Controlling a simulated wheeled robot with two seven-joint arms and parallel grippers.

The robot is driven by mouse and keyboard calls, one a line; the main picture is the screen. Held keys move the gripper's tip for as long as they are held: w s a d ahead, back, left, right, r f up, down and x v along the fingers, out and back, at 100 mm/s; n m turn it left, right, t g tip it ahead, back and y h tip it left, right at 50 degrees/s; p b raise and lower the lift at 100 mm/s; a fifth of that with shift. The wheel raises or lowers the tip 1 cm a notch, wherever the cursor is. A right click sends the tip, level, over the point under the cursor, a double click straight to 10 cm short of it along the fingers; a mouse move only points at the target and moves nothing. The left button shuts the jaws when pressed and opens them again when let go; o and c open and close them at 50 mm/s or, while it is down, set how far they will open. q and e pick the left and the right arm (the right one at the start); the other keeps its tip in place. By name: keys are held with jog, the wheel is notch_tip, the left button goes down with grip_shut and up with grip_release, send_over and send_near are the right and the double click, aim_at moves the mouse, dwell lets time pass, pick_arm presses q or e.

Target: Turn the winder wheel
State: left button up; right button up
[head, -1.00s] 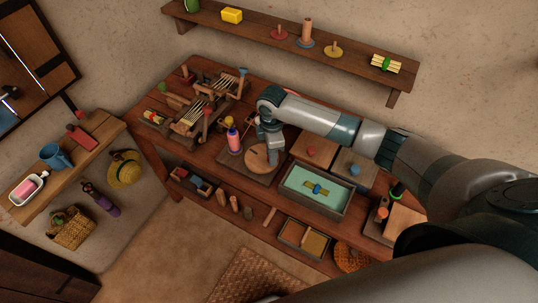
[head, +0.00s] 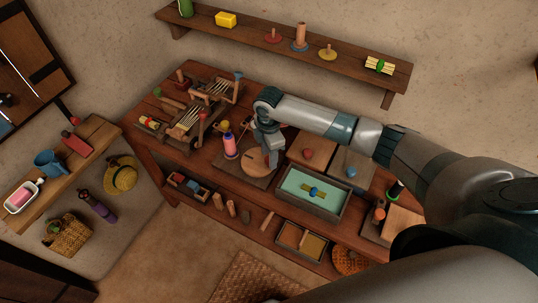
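The winder wheel appears to be the round, flat wooden disc (head: 255,166) lying on a dark board near the front middle of the table. My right gripper (head: 273,164) points down at the disc's right side and hides part of it. Whether the fingers touch the disc or hold a peg on it is too small to tell, as is their opening. A pink-purple bottle-like spool (head: 230,147) stands upright just left of the disc. My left gripper is not in view.
A wooden loom-like frame (head: 195,115) stands at the table's left. Right of the disc are a red-knobbed lidded box (head: 312,147) and a green-lined tray (head: 310,195). A wall shelf (head: 290,45) runs behind, and a side shelf (head: 75,165) is at left.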

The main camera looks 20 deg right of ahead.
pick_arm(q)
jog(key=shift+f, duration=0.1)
pick_arm(e)
jog(key=shift+r, duration=0.1)
pick_arm(q)
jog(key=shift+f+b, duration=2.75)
jog(key=shift+b, duration=0.1)
pick_arm(e)
notch_tip(320, 180, up, 17)
